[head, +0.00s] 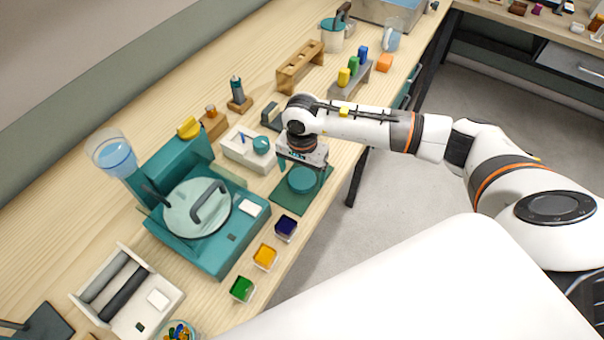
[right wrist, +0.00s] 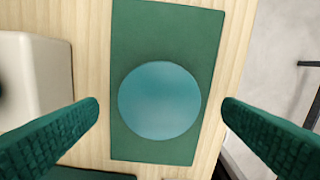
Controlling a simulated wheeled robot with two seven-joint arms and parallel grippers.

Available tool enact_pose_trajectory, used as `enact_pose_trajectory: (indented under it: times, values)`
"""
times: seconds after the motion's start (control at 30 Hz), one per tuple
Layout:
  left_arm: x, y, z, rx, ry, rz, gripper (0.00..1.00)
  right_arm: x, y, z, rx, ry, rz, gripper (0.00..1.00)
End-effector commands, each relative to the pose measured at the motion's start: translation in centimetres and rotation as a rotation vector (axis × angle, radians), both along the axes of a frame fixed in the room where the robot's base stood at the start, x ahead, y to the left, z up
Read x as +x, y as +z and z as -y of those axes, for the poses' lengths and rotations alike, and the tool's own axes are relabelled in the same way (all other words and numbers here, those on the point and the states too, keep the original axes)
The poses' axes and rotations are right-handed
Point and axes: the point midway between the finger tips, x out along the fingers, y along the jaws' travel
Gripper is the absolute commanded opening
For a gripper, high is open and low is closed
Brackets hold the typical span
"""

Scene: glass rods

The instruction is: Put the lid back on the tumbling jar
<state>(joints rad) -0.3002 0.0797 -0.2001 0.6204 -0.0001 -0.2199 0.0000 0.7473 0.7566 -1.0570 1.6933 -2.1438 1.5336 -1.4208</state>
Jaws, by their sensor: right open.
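A round teal disc (head: 302,179), which looks like the lid, lies flat on a dark green mat (head: 291,201) near the table's front edge. It also shows in the right wrist view (right wrist: 159,99), with the mat (right wrist: 165,30) around it. My right gripper (head: 303,164) is over the disc, pointing down. In the right wrist view its two green fingers are wide apart, one on each side of the disc, with nothing between them touching. An open clear jar (head: 179,331) with coloured pieces, seemingly the tumbling jar, is cut off by the bottom edge. My left gripper is not seen.
A teal machine (head: 225,258) with a handled round cover stands left of the mat. A white tray (head: 236,153) is close behind the gripper. A roller base (head: 100,294) stands beside the jar.

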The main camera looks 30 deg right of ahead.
Motion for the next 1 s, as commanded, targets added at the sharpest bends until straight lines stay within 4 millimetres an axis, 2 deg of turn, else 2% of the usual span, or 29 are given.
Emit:
enact_pose_trajectory:
  times: [0.2, 0.5, 0.57, 0.8, 1.0]
  values:
    - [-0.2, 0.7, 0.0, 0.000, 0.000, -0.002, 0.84, 0.0, -1.9, 0.0, 0.001, -0.001, -0.001, 0.89]
    - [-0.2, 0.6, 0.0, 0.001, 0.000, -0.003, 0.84, 0.1, -1.9, 0.0, 0.001, -0.001, 0.001, 0.89]
    - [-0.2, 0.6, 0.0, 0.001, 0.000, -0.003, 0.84, 0.1, -1.9, 0.0, 0.001, -0.001, 0.001, 0.82]
    - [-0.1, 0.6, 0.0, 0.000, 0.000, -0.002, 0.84, 0.1, -1.9, 0.0, 0.001, -0.001, 0.001, 0.43]
    - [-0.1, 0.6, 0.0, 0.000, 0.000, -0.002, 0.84, 0.1, -1.9, 0.0, 0.001, -0.001, 0.001, 0.41]
